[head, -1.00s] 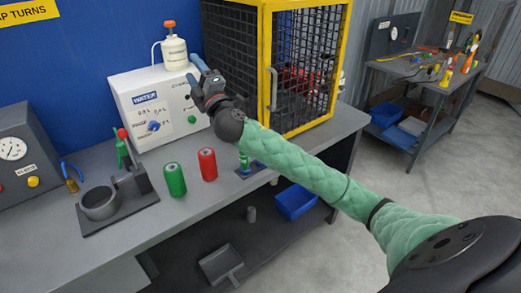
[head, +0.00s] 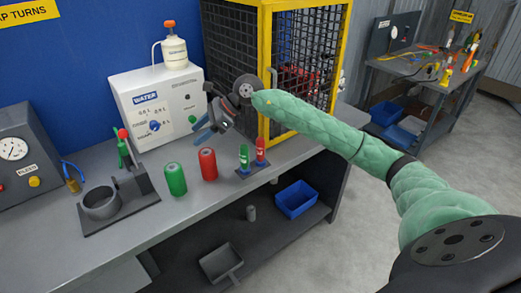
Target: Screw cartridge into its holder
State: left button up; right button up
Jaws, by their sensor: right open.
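A small green cartridge (head: 244,157) and a small red cartridge (head: 260,151) stand upright in a dark base (head: 252,171) on the bench. A larger green cylinder (head: 175,180) and a larger red cylinder (head: 208,164) stand to their left. I cannot tell which part is the holder. My right gripper (head: 200,130) is open and empty, with blue fingers. It is above the bench, in front of the white WATER box (head: 153,108) and up and left of the small cartridges. My left gripper is out of view.
A clamp stand with a round cup (head: 100,203) is at the left of the bench, near a gauge box (head: 22,155). A yellow-framed mesh cage (head: 264,75) stands behind my right gripper. A blue bin (head: 296,199) sits on the lower shelf. The bench's front strip is clear.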

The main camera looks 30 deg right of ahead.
aim_at(261, 139)
jog(key=s+d+f+g+h, duration=0.1)
jog(key=d+h, duration=0.2)
jog(key=d, duration=0.3)
jog(key=s+d+f+g+h, duration=0.1)
jog(key=d+f+h, duration=0.1)
jog(key=d, duration=0.5)
jog(key=s+d+f+n+g+h, duration=0.1)
jog(key=d+h, duration=0.3)
jog(key=d, duration=0.2)
jog(key=shift+d+f+g+h, duration=0.35)
jog(key=shift+g+h, duration=0.05)
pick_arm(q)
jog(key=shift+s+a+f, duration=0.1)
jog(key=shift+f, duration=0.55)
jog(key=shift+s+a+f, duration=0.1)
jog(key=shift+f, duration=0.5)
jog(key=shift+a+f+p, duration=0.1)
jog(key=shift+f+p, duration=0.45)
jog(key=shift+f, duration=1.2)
pick_arm(e)
jog(key=shift+f, duration=1.3)
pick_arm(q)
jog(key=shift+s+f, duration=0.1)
